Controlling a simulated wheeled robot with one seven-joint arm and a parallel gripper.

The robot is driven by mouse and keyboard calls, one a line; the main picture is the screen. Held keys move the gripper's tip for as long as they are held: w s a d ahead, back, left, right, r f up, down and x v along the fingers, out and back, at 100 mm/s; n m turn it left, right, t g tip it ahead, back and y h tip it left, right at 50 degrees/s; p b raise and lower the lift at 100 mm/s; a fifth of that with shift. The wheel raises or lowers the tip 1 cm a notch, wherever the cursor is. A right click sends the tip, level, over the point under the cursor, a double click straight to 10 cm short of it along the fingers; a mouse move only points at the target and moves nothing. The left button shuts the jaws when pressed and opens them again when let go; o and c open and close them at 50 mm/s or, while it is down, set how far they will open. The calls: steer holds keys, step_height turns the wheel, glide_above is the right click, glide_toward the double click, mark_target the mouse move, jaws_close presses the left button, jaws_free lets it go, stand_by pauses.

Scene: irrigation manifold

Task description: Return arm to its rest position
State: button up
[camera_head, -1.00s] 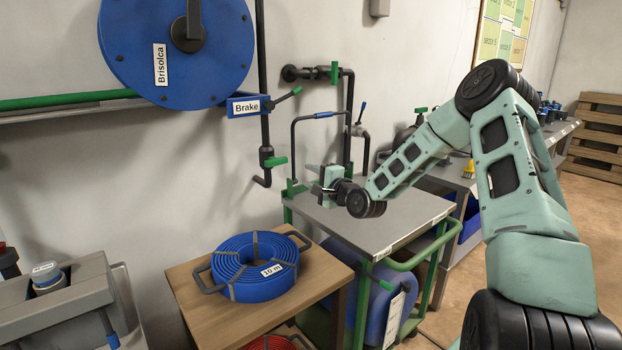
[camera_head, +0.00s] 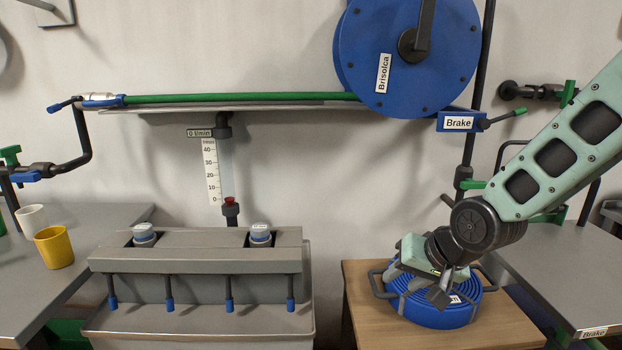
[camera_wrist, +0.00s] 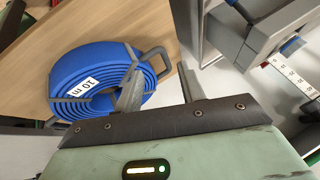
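My arm reaches in from the right in the head view. My gripper (camera_head: 446,290) hangs in front of or above the blue hose coil (camera_head: 430,312) and hides part of it. Whether they touch cannot be told from the head view. In the wrist view the two fingers of my gripper (camera_wrist: 158,85) stand apart with nothing between them. The blue coil with its "10 m" label (camera_wrist: 70,105) lies beyond the fingers to the left there.
The coil rests on a wooden table (camera_head: 365,295). A grey manifold box (camera_head: 195,262) stands left of it. A metal-topped table (camera_head: 560,270) is at the right. A blue reel (camera_head: 370,65) hangs above. A yellow cup (camera_head: 54,247) stands far left.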

steer(key=s+a+r+n+g+h, duration=0.1)
steer(key=s+a+r+n+g, duration=0.3)
steer(key=s, duration=0.9)
steer(key=s+d+f+n+g+h, duration=0.15)
steer(key=s+n, duration=0.35)
steer(key=s, duration=0.8)
step_height(320, 180, up, 13)
steer(key=p, duration=1.2)
steer(key=shift+a+f, duration=0.15)
steer(key=shift+a, duration=0.25)
steer(key=shift+s+a+n+h, duration=0.1)
steer(key=shift+n+h, duration=0.15)
steer(key=shift+n, duration=0.05)
